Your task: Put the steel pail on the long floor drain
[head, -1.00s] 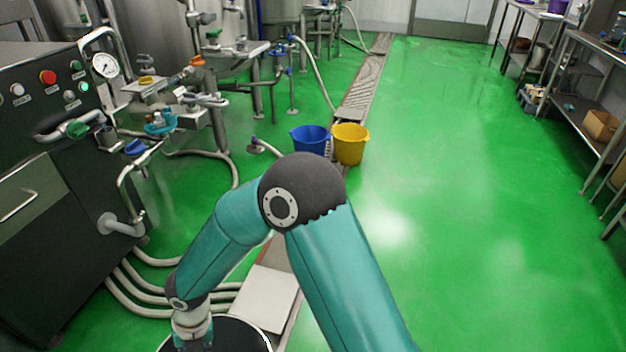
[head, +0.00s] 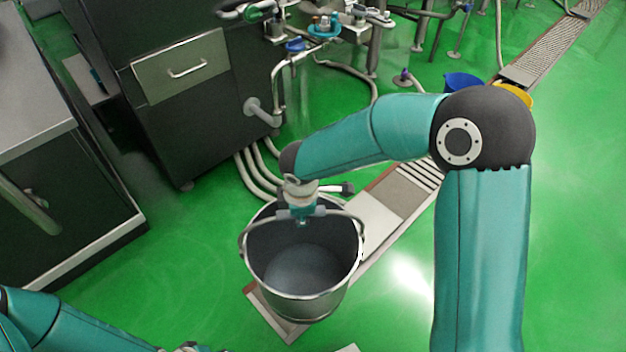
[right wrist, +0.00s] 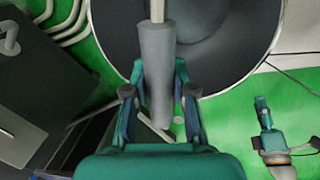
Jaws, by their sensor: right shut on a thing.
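The steel pail (head: 300,285) is upright and looks empty in the head view. My right gripper (head: 303,215) is shut on the grip of its raised handle, above the pail's mouth. The right wrist view shows the handle grip (right wrist: 157,75) between the fingers (right wrist: 158,105), with the pail's dark inside (right wrist: 225,45) beyond. The long floor drain (head: 545,58) runs diagonally from the far right to below the pail. The pail overlaps its near end in the picture; I cannot tell whether it touches. My left gripper (head: 185,348) is mostly cut off at the bottom edge.
A dark machine cabinet (head: 180,110) stands on the left, with pale hoses (head: 255,170) on the floor beside it. A blue bucket (head: 462,82) and a yellow bucket (head: 515,94) stand by the drain farther off. Green floor is clear in front of the cabinet.

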